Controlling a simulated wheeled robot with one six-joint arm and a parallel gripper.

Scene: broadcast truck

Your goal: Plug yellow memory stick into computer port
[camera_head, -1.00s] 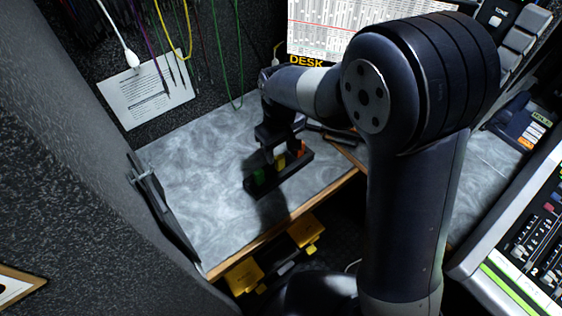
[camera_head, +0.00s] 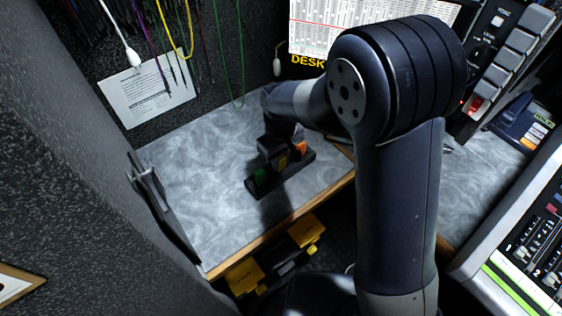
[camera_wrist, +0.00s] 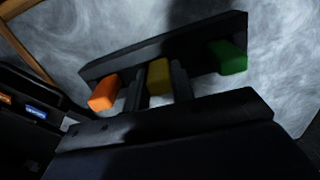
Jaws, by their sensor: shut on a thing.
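The yellow memory stick (camera_wrist: 158,76) stands in the middle of a black holder (camera_wrist: 120,58), between an orange stick (camera_wrist: 104,93) and a green stick (camera_wrist: 227,58). In the wrist view my gripper (camera_wrist: 159,80) has one finger on each side of the yellow stick and is shut on it. In the head view my gripper (camera_head: 281,162) is low over the holder (camera_head: 301,176), and the yellow stick (camera_head: 282,162) is mostly hidden by it. The green stick (camera_head: 260,175) and orange stick (camera_head: 300,147) show on either side. I cannot make out the computer port.
The holder rests on a grey marbled desk (camera_head: 205,190) with free room to its left. A dark upright panel (camera_head: 160,205) stands at the desk's left edge. Cables (camera_head: 180,40) hang at the back wall. A mixing console (camera_head: 530,235) is at the right.

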